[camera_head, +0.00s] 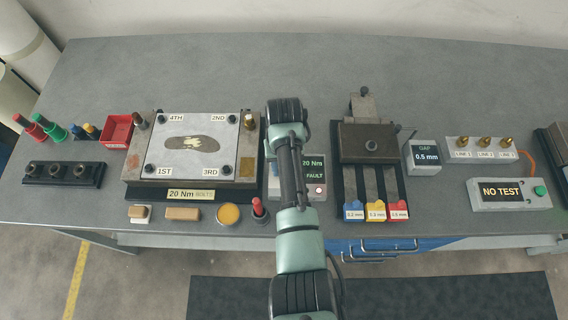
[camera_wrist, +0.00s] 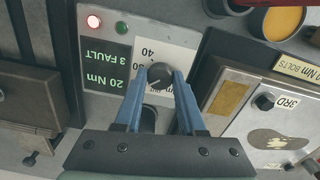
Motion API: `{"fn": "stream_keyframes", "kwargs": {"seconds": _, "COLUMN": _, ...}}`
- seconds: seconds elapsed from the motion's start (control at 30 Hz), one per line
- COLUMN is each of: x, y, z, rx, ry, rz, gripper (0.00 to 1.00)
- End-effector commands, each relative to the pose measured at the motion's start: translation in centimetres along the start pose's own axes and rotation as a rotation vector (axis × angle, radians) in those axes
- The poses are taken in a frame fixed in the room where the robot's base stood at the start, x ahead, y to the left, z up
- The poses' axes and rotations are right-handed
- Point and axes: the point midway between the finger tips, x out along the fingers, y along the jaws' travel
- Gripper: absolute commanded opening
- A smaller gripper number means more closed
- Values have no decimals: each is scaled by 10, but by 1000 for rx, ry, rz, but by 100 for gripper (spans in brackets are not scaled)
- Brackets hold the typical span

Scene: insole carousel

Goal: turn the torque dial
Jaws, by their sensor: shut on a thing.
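The torque dial (camera_wrist: 159,74) is a dark round knob on a white scale plate; the numbers 40 and 30 show beside it. My gripper (camera_wrist: 160,76) has its two blue fingers closed on opposite sides of the dial. The dial sits on the grey controller box (camera_wrist: 97,57), whose screen (camera_wrist: 104,70) reads 20 Nm and 3 FAULT. A red lamp (camera_wrist: 93,22) is lit; the green lamp (camera_wrist: 122,27) looks dark. In the head view my arm hides the dial and fingertips, and the controller's right part (camera_head: 314,178) shows beside it.
Left of the controller is a fixture with a bolted plate (camera_head: 200,130) and a 20 Nm BOLTS label (camera_head: 191,194). A red-topped tool (camera_head: 258,208) stands at the front. A clamp block (camera_head: 369,143) stands close on the right, beside a gap display (camera_head: 425,156).

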Motion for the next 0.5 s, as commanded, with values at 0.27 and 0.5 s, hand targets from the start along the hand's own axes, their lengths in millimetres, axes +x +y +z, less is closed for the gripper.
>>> {"fn": "stream_keyframes", "kwargs": {"seconds": 0.27, "x": -2, "y": 0, "z": -1, "rx": -261, "ry": 1, "rz": 0, "gripper": 0}}
{"fn": "stream_keyframes", "kwargs": {"seconds": 0.5, "x": -2, "y": 0, "z": -1, "rx": -484, "ry": 1, "rz": 0, "gripper": 0}}
